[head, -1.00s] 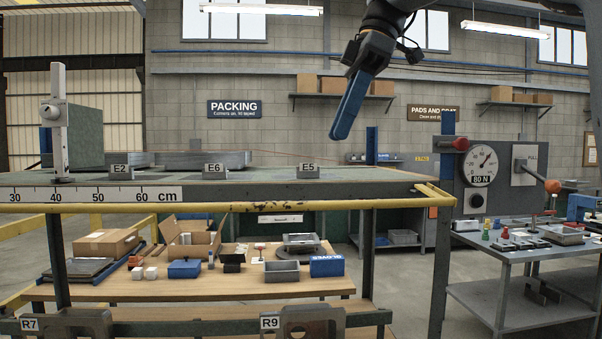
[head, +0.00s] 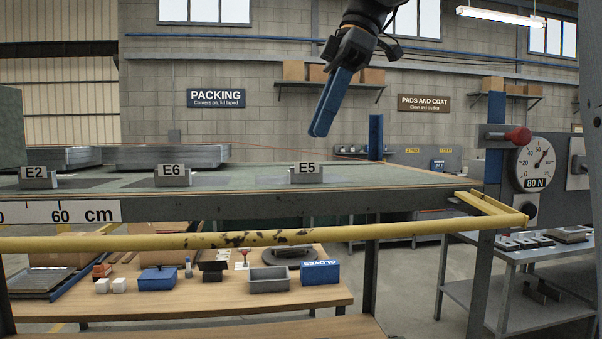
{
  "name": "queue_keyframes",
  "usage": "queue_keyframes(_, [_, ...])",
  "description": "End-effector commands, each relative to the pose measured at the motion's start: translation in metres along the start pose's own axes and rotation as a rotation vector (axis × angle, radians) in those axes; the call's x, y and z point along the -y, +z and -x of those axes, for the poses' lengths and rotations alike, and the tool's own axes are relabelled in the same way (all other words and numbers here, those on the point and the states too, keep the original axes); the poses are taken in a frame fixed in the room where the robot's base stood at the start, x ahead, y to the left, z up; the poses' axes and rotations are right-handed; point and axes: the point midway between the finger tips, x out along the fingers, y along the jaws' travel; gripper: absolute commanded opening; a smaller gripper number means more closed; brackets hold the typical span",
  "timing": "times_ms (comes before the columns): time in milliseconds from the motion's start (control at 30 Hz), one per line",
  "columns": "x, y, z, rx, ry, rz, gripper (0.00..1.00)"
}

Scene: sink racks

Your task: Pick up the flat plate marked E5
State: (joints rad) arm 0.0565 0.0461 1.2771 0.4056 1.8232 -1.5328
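The marker E5 (head: 306,173) is a small grey block with a white label on the raised table (head: 400,179), right of centre. No raised plate shows clearly behind it; a flat plate lying there cannot be told from the table top at this low angle. My gripper (head: 318,134) has blue fingers and hangs tilted down above and slightly right of the E5 marker, clear of the table top. The fingers are seen nearly side-on and overlap, so their gap is unclear. Nothing shows between them.
Markers E6 (head: 173,175) and E2 (head: 38,177) stand to the left, with grey flat stacks (head: 172,155) behind them. A yellow rail (head: 250,240) runs along the front. A blue post (head: 376,137) rises behind the table. A force gauge (head: 535,163) stands at right.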

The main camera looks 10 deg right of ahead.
Motion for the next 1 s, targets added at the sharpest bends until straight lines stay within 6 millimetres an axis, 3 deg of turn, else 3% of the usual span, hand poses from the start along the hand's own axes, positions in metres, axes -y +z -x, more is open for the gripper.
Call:
queue_keyframes(167, [-0.001,0.000,-0.011,0.000,-0.003,0.000,0.31])
queue_keyframes(500, [-0.005,0.003,-0.050,0.000,-0.002,-0.002,0.31])
queue_keyframes(800, [-0.007,0.004,-0.056,0.000,0.001,-0.003,0.31])
queue_keyframes(867, [-0.007,0.004,-0.056,0.000,0.001,-0.003,0.24])
queue_keyframes(1000, [-0.007,0.004,-0.056,0.000,0.001,-0.003,0.01])
